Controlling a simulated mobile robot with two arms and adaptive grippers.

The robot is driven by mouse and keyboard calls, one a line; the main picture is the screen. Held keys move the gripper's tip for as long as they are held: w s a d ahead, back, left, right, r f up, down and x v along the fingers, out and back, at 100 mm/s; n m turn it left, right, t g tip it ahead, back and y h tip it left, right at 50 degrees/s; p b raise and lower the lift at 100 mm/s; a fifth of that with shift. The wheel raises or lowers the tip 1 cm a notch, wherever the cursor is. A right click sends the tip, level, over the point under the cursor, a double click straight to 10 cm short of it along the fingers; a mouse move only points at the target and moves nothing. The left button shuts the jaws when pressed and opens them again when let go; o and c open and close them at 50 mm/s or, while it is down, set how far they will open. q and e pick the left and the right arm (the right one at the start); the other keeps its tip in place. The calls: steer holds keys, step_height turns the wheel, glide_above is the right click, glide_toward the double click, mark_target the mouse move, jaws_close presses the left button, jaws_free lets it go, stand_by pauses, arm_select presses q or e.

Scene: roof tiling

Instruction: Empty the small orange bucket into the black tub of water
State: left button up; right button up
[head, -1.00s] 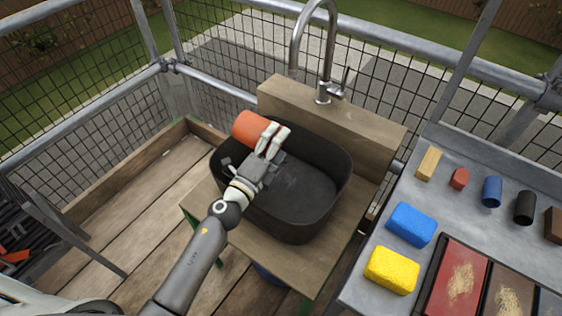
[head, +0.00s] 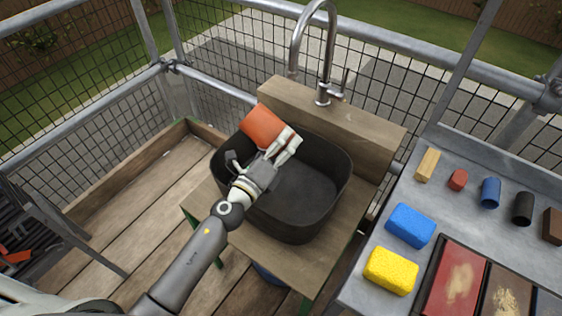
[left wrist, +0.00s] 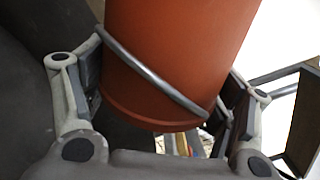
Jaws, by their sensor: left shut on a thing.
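The small orange bucket (head: 262,127) is tilted over the upper left part of the black tub (head: 312,222) in the head view. My left gripper (head: 283,150) is shut on the bucket and holds it above the tub's rim. In the left wrist view the bucket (left wrist: 175,50) sits between the two fingers, with its grey handle band across it. The bucket's mouth and inside are hidden, so I cannot tell what is in it. The tub stands on a wooden stand; its dark floor shows, and the water is hard to make out. My right gripper is not in view.
A steel tap (head: 325,60) rises behind the tub from a wooden ledge (head: 352,128). At the right a grey table (head: 377,282) holds a blue sponge (head: 410,225), a yellow sponge (head: 391,270) and several small blocks. Mesh railing surrounds the deck.

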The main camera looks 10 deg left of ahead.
arm_select(q)
steer(key=shift+s+d+f+m, duration=0.1)
steer(key=shift+d+f+m, duration=0.1)
steer(key=shift+m, duration=0.5)
steer(key=shift+s+d+f+m, duration=0.1)
steer(key=shift+d+m, duration=0.1)
steer(key=shift+m, duration=0.5)
steer(key=shift+d+f+m, duration=0.15)
steer(key=shift+d+m, duration=0.05)
steer(key=shift+m, duration=0.5)
